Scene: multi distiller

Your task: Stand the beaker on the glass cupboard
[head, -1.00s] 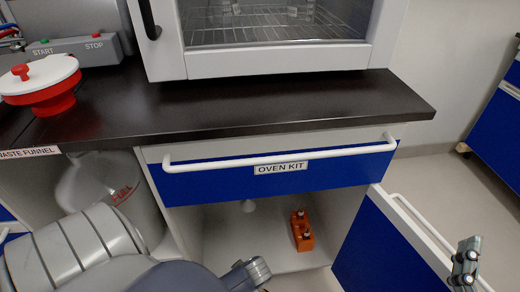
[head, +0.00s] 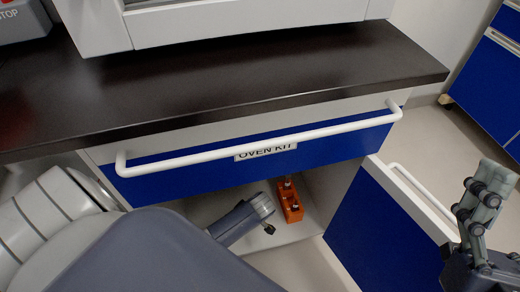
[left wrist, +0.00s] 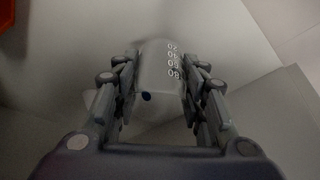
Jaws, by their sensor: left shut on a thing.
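My left gripper (left wrist: 160,95) is shut on a clear beaker (left wrist: 160,68) with white graduation numbers, one finger on each side. In the head view my left arm reaches into the open cupboard under the "OVEN KIT" drawer, and its gripper (head: 268,228) is mostly hidden; I cannot make out the beaker there. Nothing in view is labelled as a glass cupboard. My right gripper (head: 480,205) is at the right edge, in front of the open blue door (head: 375,232); its finger spread is unclear.
An orange holder (head: 290,205) with small items stands on the cupboard floor (head: 310,228), right of my left gripper; its edge also shows in the left wrist view. The blue drawer (head: 200,178) with a white handle is above. The dark worktop (head: 230,75) is largely bare.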

